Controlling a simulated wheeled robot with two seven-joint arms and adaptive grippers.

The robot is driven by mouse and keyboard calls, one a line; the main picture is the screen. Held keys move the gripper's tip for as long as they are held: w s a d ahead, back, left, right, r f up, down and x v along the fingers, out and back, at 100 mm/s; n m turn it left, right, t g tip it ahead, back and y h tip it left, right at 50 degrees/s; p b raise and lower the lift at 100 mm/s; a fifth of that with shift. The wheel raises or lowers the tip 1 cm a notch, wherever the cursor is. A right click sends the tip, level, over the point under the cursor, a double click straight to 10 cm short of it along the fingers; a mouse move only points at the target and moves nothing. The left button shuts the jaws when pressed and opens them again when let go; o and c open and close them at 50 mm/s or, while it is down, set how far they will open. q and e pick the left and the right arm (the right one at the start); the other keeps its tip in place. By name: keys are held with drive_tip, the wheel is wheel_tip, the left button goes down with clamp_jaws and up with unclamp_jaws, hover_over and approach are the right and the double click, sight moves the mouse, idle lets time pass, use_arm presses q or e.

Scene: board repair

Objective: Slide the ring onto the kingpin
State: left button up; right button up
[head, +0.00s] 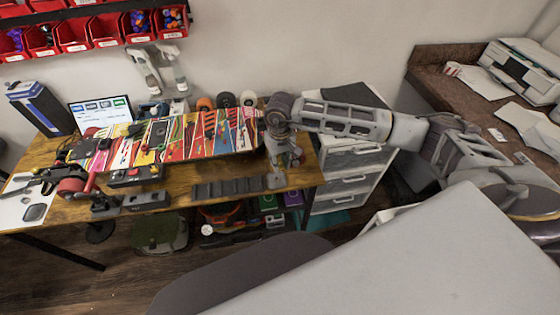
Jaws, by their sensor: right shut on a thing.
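My right gripper (287,160) points down at the right end of the workbench, beside the end of a colourful skateboard deck (190,135). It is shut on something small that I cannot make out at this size. I cannot pick out the ring. The kingpin is also not distinguishable; the right end of the deck is partly hidden by my right wrist.
The wooden workbench (170,205) holds a dark ribbed strip (230,188), a small black block (147,199) and a tablet (100,110). Several loose wheels (227,100) stand behind the deck. A drawer cabinet (350,185) is right of the bench. Red bins (72,35) hang above.

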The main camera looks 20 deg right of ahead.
drive_tip(key=w+d+r+m+p, duration=0.2)
drive_tip(key=d+r+m, duration=0.2)
drive_tip(key=m, duration=0.8)
drive_tip(key=w+d+r+m+p, duration=0.2)
drive_tip(key=d+r+m, duration=0.3)
drive_tip(key=m, duration=0.8)
drive_tip(key=shift+w+d, duration=0.7)
drive_tip(key=shift+d, duration=1.05)
drive_tip(key=shift+m, duration=0.9)
drive_tip(key=shift+r, duration=0.1)
